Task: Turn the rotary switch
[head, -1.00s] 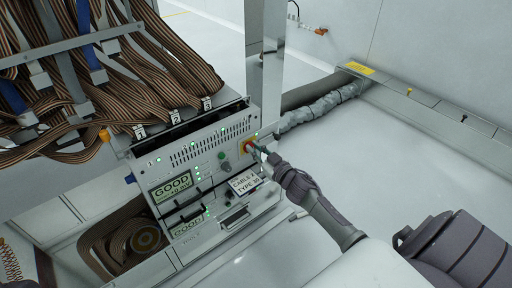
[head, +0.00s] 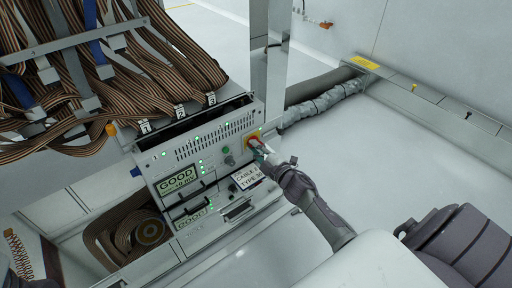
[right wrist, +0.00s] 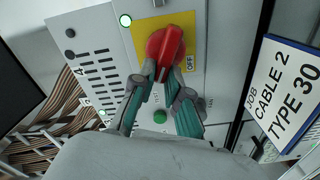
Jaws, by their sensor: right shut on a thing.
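The rotary switch (right wrist: 165,47) is a red knob on a yellow plate (right wrist: 190,22) marked OFF, seen large in the right wrist view. In the head view the yellow plate (head: 250,137) sits at the upper right of the test unit's front panel. My right gripper (right wrist: 163,75) has its two fingers on either side of the knob's handle and is shut on it. My left gripper is not in view.
The test unit (head: 205,150) has green lights and GOOD displays (head: 175,181). A CABLE 2 TYPE 30 label (right wrist: 285,95) hangs close to the right of my gripper. Brown ribbon cables (head: 150,60) spread above. White floor is clear at right.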

